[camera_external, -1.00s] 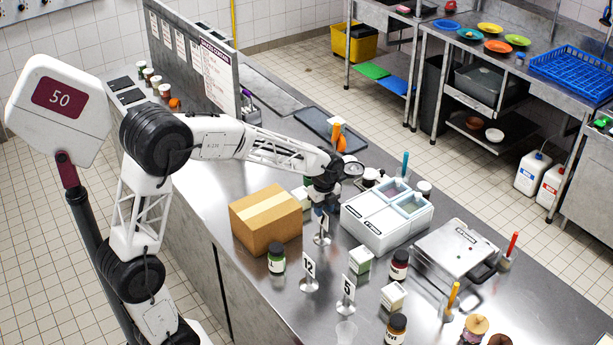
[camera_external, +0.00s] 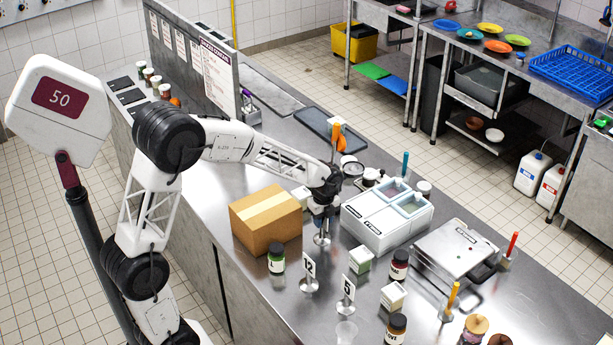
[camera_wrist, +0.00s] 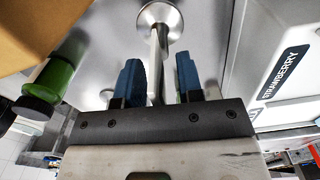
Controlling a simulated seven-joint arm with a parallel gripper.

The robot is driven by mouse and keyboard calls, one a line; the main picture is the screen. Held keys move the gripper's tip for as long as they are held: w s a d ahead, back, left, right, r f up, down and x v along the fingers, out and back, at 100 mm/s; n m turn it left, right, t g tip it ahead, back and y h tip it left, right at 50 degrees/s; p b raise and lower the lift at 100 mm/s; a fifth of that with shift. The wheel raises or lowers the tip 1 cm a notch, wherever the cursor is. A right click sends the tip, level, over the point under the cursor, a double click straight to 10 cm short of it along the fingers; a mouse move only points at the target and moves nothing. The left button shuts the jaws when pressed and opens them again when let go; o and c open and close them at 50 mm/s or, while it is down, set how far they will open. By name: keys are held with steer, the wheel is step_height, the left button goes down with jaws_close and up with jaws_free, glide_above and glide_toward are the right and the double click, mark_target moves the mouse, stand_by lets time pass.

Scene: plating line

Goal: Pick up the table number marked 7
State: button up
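In the external view a metal table number stand (camera_external: 322,239) stands upright between the cardboard box and the white topping box. Its card is hidden behind my gripper now, so I cannot read its number. My gripper (camera_external: 322,212) points down over the stand's upper part. In the wrist view the stand's round base (camera_wrist: 160,14) and post lie ahead, and the post runs between the two blue fingers of my gripper (camera_wrist: 161,80). The fingers are apart, with a gap visible beside the post. Two other table numbers, 12 (camera_external: 309,268) and 5 (camera_external: 348,289), stand nearer the camera.
A cardboard box (camera_external: 265,222) is close on the left. A white box with compartments (camera_external: 375,238), labelled strawberry in the wrist view (camera_wrist: 284,72), is close on the right. A green-labelled jar (camera_external: 276,261), small cartons (camera_external: 360,261) and dark-lidded jars (camera_external: 399,266) stand in front.

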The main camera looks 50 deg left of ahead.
stand_by(0.4)
jaws_close()
stand_by(0.4)
steer(key=shift+r, duration=5.05)
